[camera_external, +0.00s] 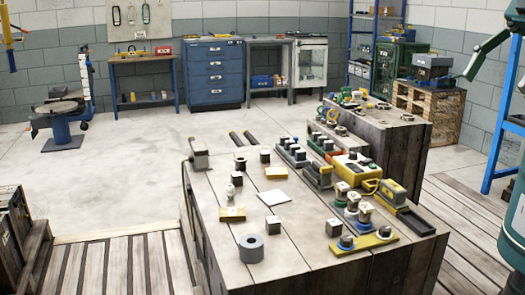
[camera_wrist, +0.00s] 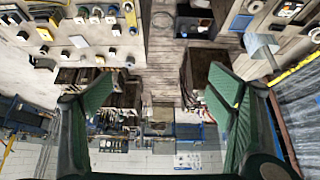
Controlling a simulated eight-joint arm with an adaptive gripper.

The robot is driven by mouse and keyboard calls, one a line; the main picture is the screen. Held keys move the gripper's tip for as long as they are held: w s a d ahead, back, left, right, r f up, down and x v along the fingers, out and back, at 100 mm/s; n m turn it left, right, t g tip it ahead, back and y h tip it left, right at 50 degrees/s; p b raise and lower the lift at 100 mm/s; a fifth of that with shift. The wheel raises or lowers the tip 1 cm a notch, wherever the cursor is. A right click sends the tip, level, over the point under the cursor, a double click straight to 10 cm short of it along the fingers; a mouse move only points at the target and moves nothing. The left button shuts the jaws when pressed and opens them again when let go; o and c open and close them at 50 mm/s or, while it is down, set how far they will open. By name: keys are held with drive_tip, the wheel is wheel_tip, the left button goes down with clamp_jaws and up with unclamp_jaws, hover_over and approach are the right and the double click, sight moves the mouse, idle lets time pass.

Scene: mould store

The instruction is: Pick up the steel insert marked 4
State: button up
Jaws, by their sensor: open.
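Several small dark steel blocks with pale tops stand on the wooden table (camera_external: 310,262). One block (camera_external: 265,157) is near its far edge, one (camera_external: 273,225) is near the middle, and another (camera_external: 333,228) is near the front right. More stand in a cluster with coloured bases at the right. Their marks are too small to read, so I cannot tell which is marked 4. My gripper (camera_wrist: 167,85) shows in the wrist view, with green-padded fingers wide apart and nothing between them. The tabletop with small parts shows at upper left there, away from the fingers.
A second bench (camera_external: 395,140) stands behind. The floor at left is largely clear.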

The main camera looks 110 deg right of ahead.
drive_tip(key=c, duration=1.3)
drive_tip(key=shift+c, duration=0.2)
drive_tip(key=shift+w, duration=0.1)
drive_tip(key=n+g+h+b, duration=0.5)
drive_tip(key=n+g+b, duration=0.2)
drive_tip(key=n, duration=1.2)
hover_over(334, 228)
drive_tip(key=s+a, duration=0.1)
drive_tip(key=a, duration=0.1)
wheel_tip(334, 228, down, 30)
drive_tip(key=shift+d, duration=0.15)
drive_tip(key=shift+f, duration=0.15)
drive_tip(key=shift+x, duration=1.2)
